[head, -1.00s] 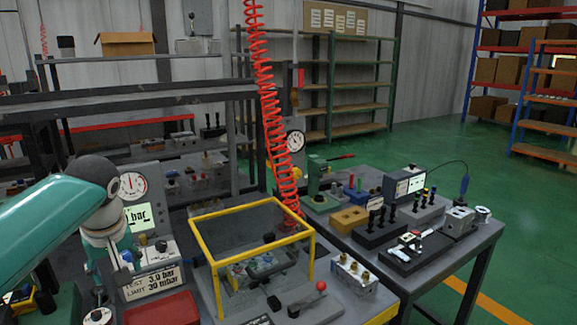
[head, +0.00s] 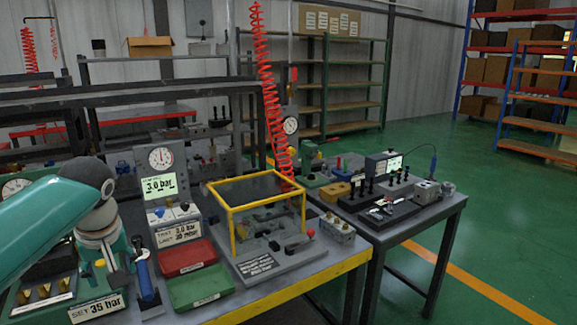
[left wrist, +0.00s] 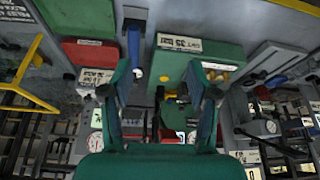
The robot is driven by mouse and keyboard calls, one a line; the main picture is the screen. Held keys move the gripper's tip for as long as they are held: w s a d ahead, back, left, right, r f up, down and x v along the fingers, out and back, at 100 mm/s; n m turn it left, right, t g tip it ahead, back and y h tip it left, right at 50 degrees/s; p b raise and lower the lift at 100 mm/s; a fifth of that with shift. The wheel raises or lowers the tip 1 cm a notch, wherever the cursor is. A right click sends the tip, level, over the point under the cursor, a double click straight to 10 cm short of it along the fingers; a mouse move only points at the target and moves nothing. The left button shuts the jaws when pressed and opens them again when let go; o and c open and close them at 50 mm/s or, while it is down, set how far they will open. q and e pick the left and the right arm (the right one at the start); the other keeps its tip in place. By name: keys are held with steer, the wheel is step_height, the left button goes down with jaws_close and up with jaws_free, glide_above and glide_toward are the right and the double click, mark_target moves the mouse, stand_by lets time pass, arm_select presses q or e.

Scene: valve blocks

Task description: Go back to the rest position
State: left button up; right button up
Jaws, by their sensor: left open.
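My left arm enters the head view from the left, teal with a dark joint. Its wrist hangs over the bench's left part, and the left gripper (head: 116,268) is only partly visible there. In the left wrist view the left gripper (left wrist: 160,85) has its two fingers wide apart, with nothing held between them. My right gripper is in neither view.
A red tray (head: 187,256) and a green tray (head: 201,289) lie beside the arm. A yellow-framed guard (head: 232,208) stands right of them, with a valve block (head: 338,230) beyond. A gauge panel reads 3.0 bar (head: 160,186). Green floor (head: 500,240) is clear at right.

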arm_select(q)
steer(key=s+d+f+m+g+h+p, duration=0.1)
steer(key=s+d+f+g+p, duration=0.15)
steer(key=f, duration=0.65)
steer(key=s+d+f+m+g+h+p, duration=0.15)
steer(key=s+f, duration=0.25)
steer(key=f, duration=0.5)
steer(key=s+d+f+g+p, duration=0.1)
steer(key=s+d+f+g, duration=0.15)
steer(key=f, duration=0.65)
steer(key=s+d+f+m+t+h+p, duration=0.2)
steer(key=s+d+f+m+t+h, duration=0.1)
steer(key=s+d+f, duration=1)
steer(key=s+d+h, duration=0.1)
steer(key=s, duration=0.2)
steer(key=shift+s+t, duration=0.2)
steer(key=shift+t, duration=0.15)
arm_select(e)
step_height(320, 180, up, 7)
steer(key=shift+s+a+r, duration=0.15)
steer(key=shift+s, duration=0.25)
arm_select(q)
steer(key=shift+f, duration=0.1)
